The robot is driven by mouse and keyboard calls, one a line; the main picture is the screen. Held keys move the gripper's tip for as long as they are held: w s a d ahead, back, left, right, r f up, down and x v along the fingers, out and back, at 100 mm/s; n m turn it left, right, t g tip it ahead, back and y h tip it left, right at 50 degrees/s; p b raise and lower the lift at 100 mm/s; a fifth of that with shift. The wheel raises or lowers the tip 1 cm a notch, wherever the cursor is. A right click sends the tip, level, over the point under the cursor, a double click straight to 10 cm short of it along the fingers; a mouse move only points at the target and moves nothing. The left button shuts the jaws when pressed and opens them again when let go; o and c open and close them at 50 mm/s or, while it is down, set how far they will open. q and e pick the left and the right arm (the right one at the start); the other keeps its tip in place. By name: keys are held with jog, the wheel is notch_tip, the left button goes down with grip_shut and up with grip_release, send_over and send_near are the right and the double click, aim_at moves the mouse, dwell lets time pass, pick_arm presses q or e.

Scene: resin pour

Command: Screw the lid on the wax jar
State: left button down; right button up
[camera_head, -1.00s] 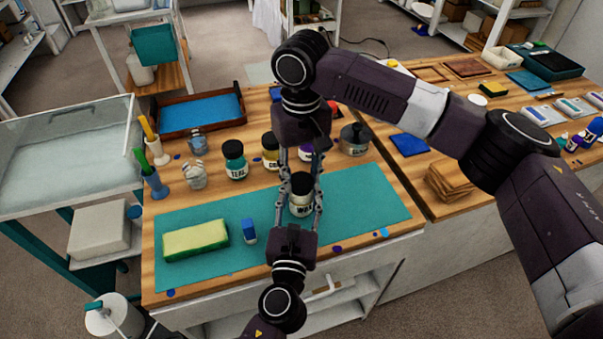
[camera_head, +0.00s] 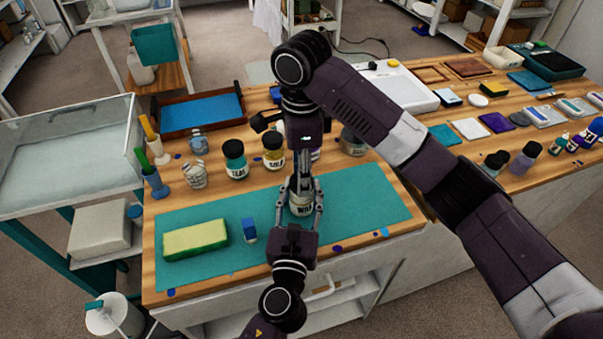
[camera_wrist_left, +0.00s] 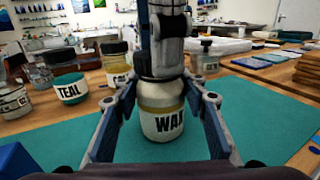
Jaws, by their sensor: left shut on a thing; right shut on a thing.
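The wax jar (camera_head: 301,208) stands upright on the teal mat (camera_head: 362,196), near the mat's middle. Its white label faces my left wrist camera, where the jar (camera_wrist_left: 162,112) shows large. My left gripper (camera_head: 302,200) reaches in from the front and is shut on the jar's sides; its fingers flank the jar in the left wrist view (camera_wrist_left: 163,105). My right gripper (camera_head: 302,180) points straight down from above and is shut on the dark lid at the jar's top. The lid is mostly hidden by its fingers, so how it seats on the neck cannot be told.
A teal jar (camera_head: 235,160) and a yellow-banded jar (camera_head: 273,151) stand behind the mat. A yellow-green sponge (camera_head: 196,240) and a blue-and-white block (camera_head: 249,231) lie on the mat's left. My right arm crosses the right table above several bottles and pads.

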pick_arm(q)
jog(key=shift+f, duration=0.1)
pick_arm(e)
jog(key=m, duration=0.6)
jog(key=o, duration=0.8)
jog(key=shift+c, duration=0.2)
jog(key=shift+c, duration=0.6)
